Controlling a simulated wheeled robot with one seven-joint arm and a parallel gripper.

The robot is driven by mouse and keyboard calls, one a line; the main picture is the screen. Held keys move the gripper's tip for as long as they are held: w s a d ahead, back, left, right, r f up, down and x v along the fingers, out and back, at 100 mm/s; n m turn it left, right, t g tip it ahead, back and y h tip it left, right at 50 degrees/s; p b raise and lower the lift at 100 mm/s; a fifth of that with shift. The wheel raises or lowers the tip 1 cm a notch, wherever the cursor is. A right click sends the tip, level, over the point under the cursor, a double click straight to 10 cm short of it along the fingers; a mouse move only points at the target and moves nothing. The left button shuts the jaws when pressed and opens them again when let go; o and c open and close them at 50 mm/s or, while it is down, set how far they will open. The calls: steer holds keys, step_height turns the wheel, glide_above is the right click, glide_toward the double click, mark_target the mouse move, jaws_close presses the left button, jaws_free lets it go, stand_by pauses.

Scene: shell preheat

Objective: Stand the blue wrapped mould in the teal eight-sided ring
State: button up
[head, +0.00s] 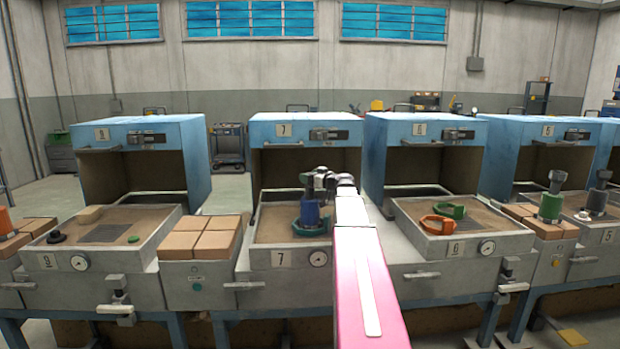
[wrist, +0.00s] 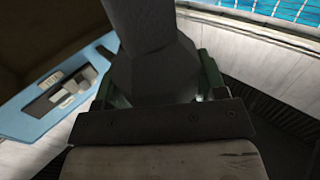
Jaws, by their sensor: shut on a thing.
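The blue wrapped mould (head: 311,213) is upright at the station marked 7. Its lower end appears to be within or just above the teal eight-sided ring (head: 311,231); I cannot tell whether it touches the bed. My gripper (head: 318,183) is at the mould's top, shut on it. In the wrist view, a dark grey stem and collar (wrist: 155,70) sit between the jaws of my gripper (wrist: 157,88). The wrist view does not show the ring or the blue body. My arm hides the area right of the mould.
Station 7's sand tray (head: 272,225) lies before an open blue hood (head: 270,165). Bricks (head: 213,237) stand to its left. Station 6's tray holds an orange ring (head: 439,224) and a green ring (head: 450,210). A green mould (head: 551,205) and a dark grey mould (head: 598,200) stand further right.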

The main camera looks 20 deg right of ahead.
steer(key=shift+f, duration=0.2)
steer(key=o, duration=1.6)
steer(key=shift+s+r, duration=0.2)
steer(key=shift+r, duration=0.1)
steer(key=v, duration=1.1)
steer(key=shift+s+d, duration=0.2)
steer(key=shift+s, duration=0.1)
